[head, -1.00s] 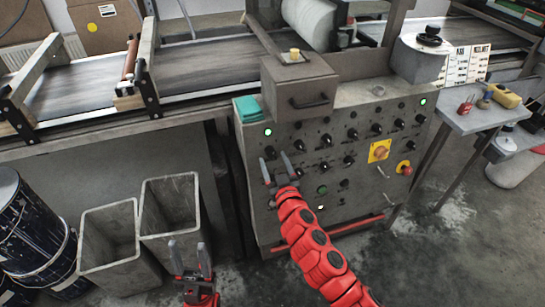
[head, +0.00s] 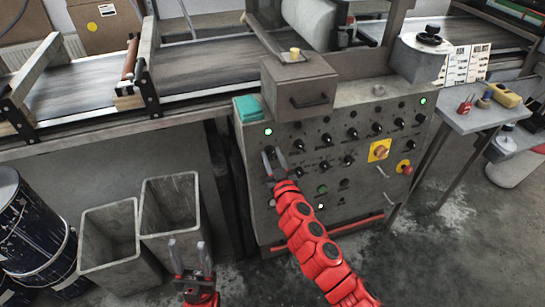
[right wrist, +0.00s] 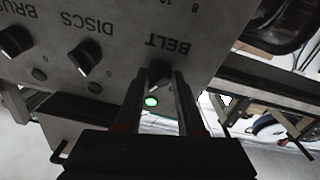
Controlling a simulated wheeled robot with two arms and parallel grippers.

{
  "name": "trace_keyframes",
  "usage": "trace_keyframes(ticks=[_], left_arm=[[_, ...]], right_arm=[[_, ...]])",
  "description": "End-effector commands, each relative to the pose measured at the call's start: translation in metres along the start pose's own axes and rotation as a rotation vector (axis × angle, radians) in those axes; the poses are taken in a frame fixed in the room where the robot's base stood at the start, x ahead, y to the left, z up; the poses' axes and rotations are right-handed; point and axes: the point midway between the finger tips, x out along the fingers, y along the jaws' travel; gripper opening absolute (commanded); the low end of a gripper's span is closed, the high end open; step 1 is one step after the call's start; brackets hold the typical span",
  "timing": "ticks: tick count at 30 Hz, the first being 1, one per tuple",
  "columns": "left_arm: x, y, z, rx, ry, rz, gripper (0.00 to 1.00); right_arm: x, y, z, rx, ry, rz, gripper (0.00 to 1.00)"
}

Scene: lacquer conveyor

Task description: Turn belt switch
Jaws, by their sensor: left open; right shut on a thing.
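My left gripper (head: 188,249) is open and empty, low in front of the grey bins and away from the panel.
The DISCS knob (right wrist: 85,57) and BRUSH knob (right wrist: 14,40) are close beside the belt switch. A lit green lamp (right wrist: 151,101) is near it. A red emergency button (head: 381,152) is at the panel's right. Grey bins (head: 172,215) stand left of the panel.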

Motion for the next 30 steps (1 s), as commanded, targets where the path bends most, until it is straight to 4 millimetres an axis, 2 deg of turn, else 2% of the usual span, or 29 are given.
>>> trace_keyframes(ticks=[8,14,30], left_arm=[[0.001,0.000,0.000,0.000,0.000,0.000,0.50],[0.003,0.000,-0.001,0.000,0.000,0.000,0.50],[0.023,-0.001,-0.004,0.000,0.000,0.000,0.50]], right_arm=[[0.000,0.000,0.000,-0.020,0.000,-0.004,0.00],[0.000,0.001,0.001,-0.103,0.004,-0.017,0.00],[0.000,0.003,-0.001,-0.575,0.032,-0.101,0.00]])
